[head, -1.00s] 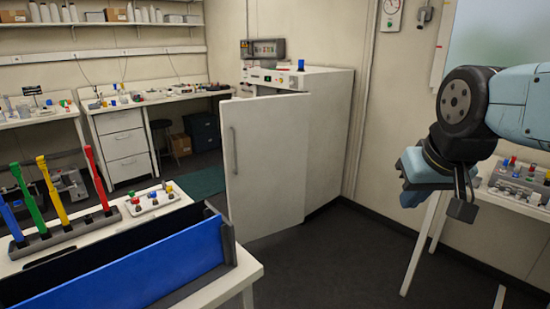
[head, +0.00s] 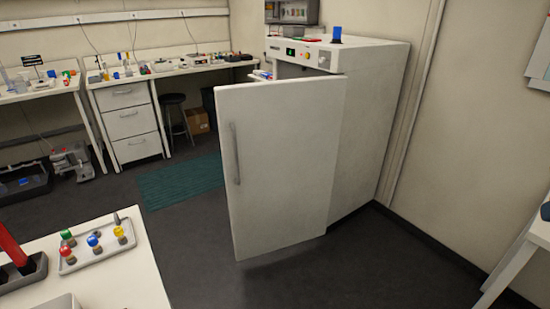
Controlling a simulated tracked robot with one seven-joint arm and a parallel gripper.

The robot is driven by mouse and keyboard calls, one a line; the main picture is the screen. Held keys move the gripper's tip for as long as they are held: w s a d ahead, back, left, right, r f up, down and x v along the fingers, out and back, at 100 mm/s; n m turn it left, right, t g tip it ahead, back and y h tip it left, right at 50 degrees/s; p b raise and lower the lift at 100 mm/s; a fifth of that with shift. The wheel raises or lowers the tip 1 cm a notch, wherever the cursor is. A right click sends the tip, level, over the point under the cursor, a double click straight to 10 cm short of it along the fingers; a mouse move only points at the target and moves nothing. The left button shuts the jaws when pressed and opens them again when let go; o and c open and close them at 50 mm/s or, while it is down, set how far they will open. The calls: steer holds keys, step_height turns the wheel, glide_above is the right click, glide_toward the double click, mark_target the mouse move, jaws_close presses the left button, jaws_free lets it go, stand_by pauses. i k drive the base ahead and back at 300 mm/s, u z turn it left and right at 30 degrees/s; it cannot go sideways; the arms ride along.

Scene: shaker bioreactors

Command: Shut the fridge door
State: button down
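The fridge (head: 378,125) is a white cabinet against the back right wall, with a control strip along its top front. Its white door (head: 285,165) stands ajar, swung out toward me and the left. A grey vertical handle (head: 236,152) is on the door's left side. The inside of the fridge is mostly hidden behind the door. A bit of its contents shows in the gap above the door's upper left corner. My gripper is not in view.
A white table (head: 115,270) with a tray of coloured-cap vials (head: 72,257) is at lower left. A white table (head: 538,238) stands at the right edge. Dark floor (head: 390,270) is clear before the door. A stool (head: 174,115) stands behind it.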

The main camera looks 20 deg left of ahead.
mark_target(280, 140)
steer(key=u, duration=0.35)
steer(key=i, duration=1.15)
steer(key=u, duration=0.85)
steer(key=i, duration=0.3)
steer(key=u, duration=0.15)
steer(key=k, duration=0.85)
steer(key=u, duration=0.15)
steer(key=i, duration=0.9)
steer(key=z, duration=0.1)
